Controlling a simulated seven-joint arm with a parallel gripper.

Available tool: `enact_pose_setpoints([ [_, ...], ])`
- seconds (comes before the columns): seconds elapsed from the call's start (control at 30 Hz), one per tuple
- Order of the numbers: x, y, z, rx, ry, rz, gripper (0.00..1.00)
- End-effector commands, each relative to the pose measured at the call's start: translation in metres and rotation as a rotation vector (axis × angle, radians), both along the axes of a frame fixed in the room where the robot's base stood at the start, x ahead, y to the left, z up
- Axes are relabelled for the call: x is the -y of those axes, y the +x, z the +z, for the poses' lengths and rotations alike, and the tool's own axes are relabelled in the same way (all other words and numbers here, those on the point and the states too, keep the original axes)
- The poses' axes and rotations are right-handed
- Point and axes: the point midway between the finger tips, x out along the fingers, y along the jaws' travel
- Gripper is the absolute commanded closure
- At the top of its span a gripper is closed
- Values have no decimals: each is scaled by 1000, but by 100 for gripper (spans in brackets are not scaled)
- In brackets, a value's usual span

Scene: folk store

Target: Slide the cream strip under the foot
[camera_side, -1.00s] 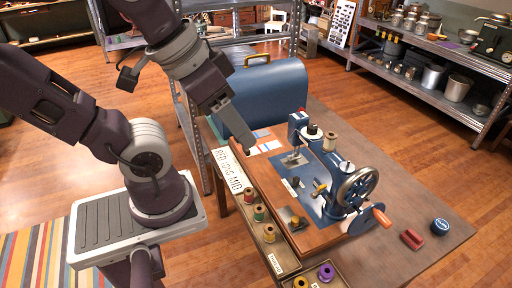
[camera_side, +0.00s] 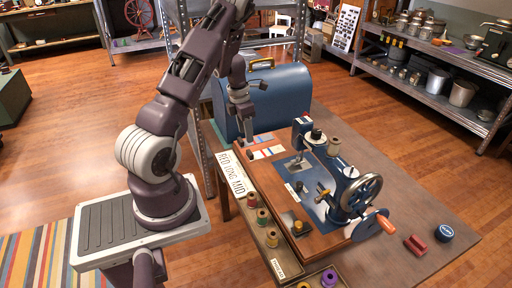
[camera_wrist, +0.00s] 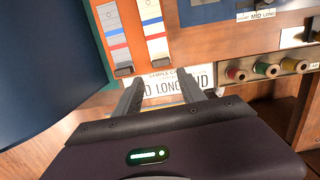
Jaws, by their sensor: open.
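In the side view the strips (camera_side: 264,152) lie behind the blue sewing machine (camera_side: 340,185). The machine's presser foot area (camera_side: 297,164) is to the right of them. My gripper (camera_wrist: 160,88) is open and empty, its fingers pointing toward the strips' dark ends. In the side view my gripper (camera_side: 246,138) points down near those ends; whether it touches anything is unclear.
A blue domed case (camera_side: 270,98) stands close behind my gripper. A lettered card (camera_side: 232,174) lies along the board's left edge. Thread spools (camera_side: 262,216) stand in a front tray. The hand crank (camera_side: 362,190) is at the machine's right end.

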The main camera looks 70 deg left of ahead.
Motion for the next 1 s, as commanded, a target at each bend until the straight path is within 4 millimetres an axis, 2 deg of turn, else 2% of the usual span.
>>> enact_pose_setpoints([
  [0.83, 2, 11, -84, 0, -3, -7, 53],
  [1.0, 1, 11, -83, 1, -2, -8, 53],
])
